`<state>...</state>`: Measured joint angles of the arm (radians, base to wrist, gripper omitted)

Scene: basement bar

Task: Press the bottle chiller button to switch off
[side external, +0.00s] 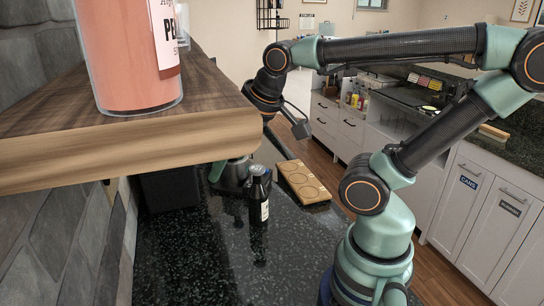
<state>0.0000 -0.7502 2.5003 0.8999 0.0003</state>
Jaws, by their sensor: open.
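My gripper (294,143) hangs from the wrist in the upper middle of the side external view, above the dark speckled counter. Its fingers are apart and nothing shows between them. A plain dark box (170,190) stands on the counter under the wooden shelf, partly hidden by it; it may be the bottle chiller, but I cannot tell for sure. No button can be made out on it. My gripper is to the right of this box and higher in the picture, apart from it.
A dark bottle (259,197) with a white label stands upright on the counter (215,270). A wooden tray (303,182) with round recesses lies behind it. The shelf (130,135) juts over the left side, bearing a pink bottle (130,60). The front counter is clear.

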